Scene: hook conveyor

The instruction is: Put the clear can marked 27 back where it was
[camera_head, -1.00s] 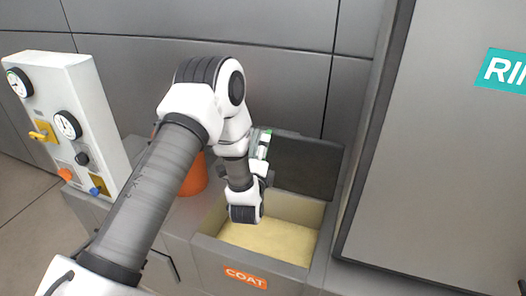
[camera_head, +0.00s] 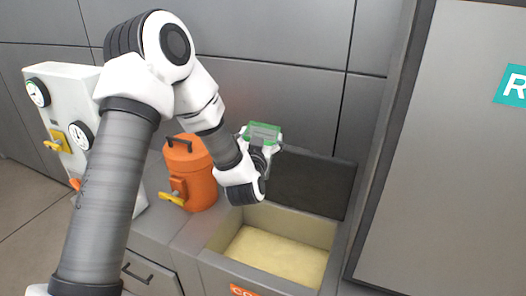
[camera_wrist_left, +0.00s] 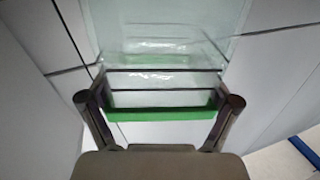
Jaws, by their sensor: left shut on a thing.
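My left gripper (camera_head: 258,152) is shut on a clear can (camera_head: 262,132) with a green band, held up above the back of the COAT basin. In the left wrist view the see-through can (camera_wrist_left: 160,82) sits between the two fingers of my gripper (camera_wrist_left: 160,118), its green rim across the space between them. No number can be read on it in either view. My right gripper is in neither view.
The COAT basin (camera_head: 225,262) holds a pale yellow material, with a dark panel (camera_head: 312,183) behind it. An orange lidded container (camera_head: 187,168) with a yellow tap stands to its left. A white gauge panel (camera_head: 62,95) is farther left. A large grey cabinet (camera_head: 440,170) stands at right.

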